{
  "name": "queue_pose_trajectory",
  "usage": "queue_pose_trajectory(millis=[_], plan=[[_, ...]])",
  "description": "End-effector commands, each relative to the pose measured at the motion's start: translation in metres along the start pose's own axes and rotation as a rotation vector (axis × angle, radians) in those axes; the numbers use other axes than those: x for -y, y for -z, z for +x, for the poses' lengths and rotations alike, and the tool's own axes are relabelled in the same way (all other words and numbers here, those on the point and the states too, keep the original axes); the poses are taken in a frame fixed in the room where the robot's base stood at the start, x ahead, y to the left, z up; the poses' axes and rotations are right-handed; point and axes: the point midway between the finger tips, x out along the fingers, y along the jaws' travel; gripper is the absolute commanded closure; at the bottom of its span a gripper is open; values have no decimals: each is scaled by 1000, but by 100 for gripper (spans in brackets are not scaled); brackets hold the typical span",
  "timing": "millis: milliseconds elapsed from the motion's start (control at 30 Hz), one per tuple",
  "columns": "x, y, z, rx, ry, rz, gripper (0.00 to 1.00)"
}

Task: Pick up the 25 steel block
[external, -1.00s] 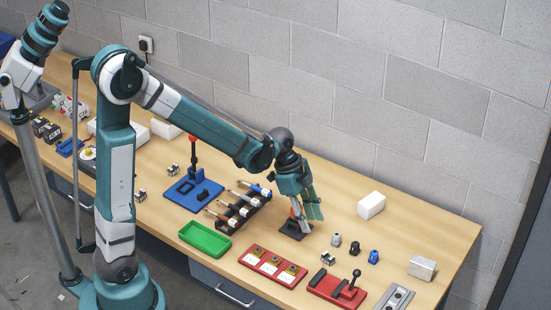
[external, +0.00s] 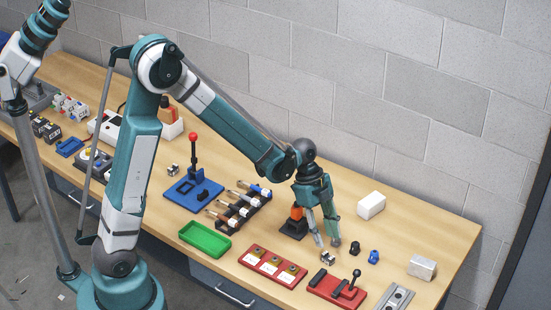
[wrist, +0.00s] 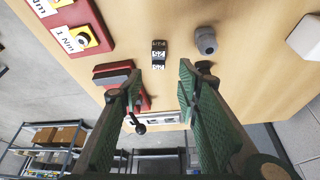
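The 25 steel block (external: 328,258) is a small metal block on the wooden bench, right of the red three-pocket tray. In the wrist view the block (wrist: 159,54) shows dark sides and white labels reading 25. My gripper (external: 328,243) points down just above and behind it, fingers apart. In the wrist view my gripper (wrist: 161,68) has its two green fingers spread on either side of an empty gap. The block sits ahead of the fingertips, roughly in line with that gap. No contact shows.
A grey knob-like part (wrist: 206,40) stands close right of the block in the wrist view. A red fixture with a black lever (external: 338,289) lies in front. The red tray (external: 272,265), black and blue pegs (external: 373,256) and a black stand (external: 293,229) are nearby.

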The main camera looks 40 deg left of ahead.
Motion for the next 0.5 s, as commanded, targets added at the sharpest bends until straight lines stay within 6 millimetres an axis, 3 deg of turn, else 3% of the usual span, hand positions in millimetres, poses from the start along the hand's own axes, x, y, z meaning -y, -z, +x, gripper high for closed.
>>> queue_pose_trajectory(millis=[500], plan=[[0,0,26,0,0,0,67]])
